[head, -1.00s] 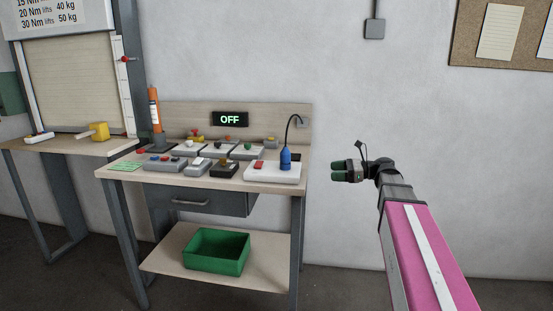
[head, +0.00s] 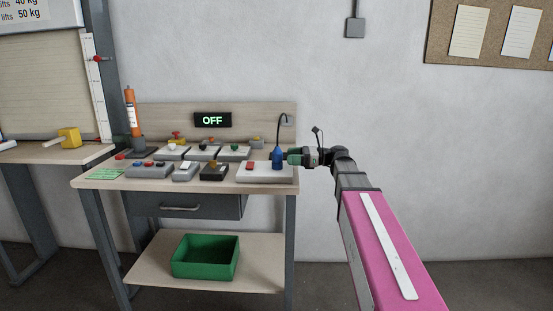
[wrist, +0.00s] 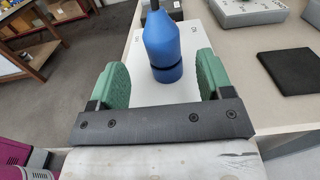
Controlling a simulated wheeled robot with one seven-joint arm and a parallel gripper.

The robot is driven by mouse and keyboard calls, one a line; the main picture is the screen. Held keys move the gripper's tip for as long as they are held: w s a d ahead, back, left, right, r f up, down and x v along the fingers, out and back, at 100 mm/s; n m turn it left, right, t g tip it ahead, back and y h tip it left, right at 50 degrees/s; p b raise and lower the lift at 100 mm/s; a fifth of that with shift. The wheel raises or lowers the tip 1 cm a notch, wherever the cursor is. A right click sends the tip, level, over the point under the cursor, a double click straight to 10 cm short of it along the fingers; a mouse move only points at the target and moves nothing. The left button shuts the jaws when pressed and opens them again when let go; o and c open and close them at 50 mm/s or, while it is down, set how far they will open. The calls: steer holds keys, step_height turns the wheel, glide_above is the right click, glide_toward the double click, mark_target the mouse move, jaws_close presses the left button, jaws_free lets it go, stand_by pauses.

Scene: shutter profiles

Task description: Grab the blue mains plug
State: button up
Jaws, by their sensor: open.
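The blue mains plug (head: 277,158) stands upright on a white base plate (head: 250,176) at the right end of the bench, with a dark cable rising from its top. In the wrist view the plug (wrist: 163,42) is ahead of my gripper (wrist: 160,80), roughly centred between the lines of its two green fingers. My gripper is open and empty. In the head view my gripper (head: 296,158) is just right of the plug, at about its height. Whether a finger touches the plug cannot be told.
A red switch (head: 250,166) sits on the same plate, left of the plug. Several grey control boxes (head: 185,172) fill the bench to the left. An OFF display (head: 212,120) is on the backboard. A green bin (head: 206,258) stands on the lower shelf.

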mark_target(277, 155)
steer(key=shift+w+a+r, duration=0.1)
steer(key=shift+w+a, duration=0.05)
steer(key=shift+a, duration=1.35)
steer(key=shift+w+a+r, duration=0.1)
steer(key=shift+a, duration=1.4)
steer(key=c, duration=1)
